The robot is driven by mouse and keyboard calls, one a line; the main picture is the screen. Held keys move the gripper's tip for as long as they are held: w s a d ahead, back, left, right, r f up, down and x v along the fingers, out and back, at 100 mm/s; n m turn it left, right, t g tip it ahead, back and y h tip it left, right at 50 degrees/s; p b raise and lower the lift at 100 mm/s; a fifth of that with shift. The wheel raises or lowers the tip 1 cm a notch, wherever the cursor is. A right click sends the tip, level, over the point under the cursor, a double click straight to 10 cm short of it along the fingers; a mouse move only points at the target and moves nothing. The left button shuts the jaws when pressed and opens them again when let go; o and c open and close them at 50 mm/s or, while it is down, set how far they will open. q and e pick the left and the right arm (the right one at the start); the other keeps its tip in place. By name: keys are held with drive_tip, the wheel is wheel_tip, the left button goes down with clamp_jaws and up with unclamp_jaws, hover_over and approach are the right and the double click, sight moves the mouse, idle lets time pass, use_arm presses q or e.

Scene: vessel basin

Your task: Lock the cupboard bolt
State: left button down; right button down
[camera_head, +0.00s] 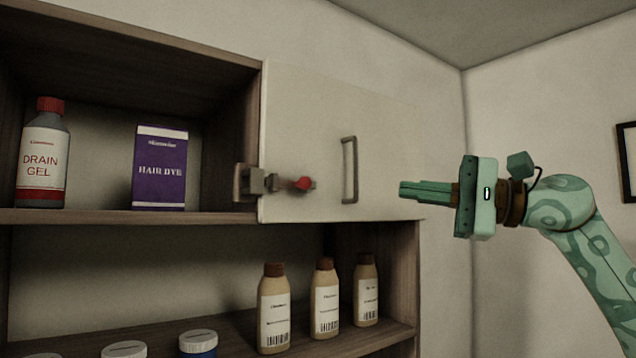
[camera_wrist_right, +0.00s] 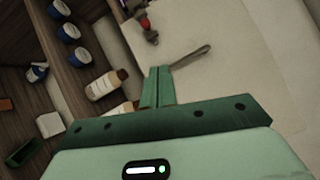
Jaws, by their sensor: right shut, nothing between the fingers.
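The cupboard door (camera_head: 330,110) is a pale panel that looks closed, with a grey bar handle (camera_head: 349,170). The bolt (camera_head: 272,183) sits at the door's left edge. Its red knob (camera_head: 303,184) points right, and a block-like keeper (camera_head: 244,183) is on the wooden frame beside it. I cannot tell whether the bar enters the keeper. My right gripper (camera_head: 402,189) is shut and empty, right of the handle and pointing left. In the right wrist view its fingers (camera_wrist_right: 158,72) show below the handle (camera_wrist_right: 190,57) and the red knob (camera_wrist_right: 146,23). My left gripper is out of view.
The open shelf left of the door holds a drain gel bottle (camera_head: 44,155) and a purple hair dye box (camera_head: 160,168). Several brown-capped bottles (camera_head: 326,300) and white-lidded jars (camera_head: 198,343) stand on the shelf below. The space between gripper and handle looks clear.

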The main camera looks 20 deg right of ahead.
drive_tip(key=n, duration=0.1)
drive_tip(key=n+p, duration=0.1)
drive_tip(key=p, duration=0.3)
approach(297, 183)
drive_tip(key=shift+w+d+f+x, duration=0.2)
drive_tip(key=shift+w+f+x, duration=0.15)
drive_tip(key=shift+x, duration=1.8)
drive_tip(key=shift+r, duration=0.35)
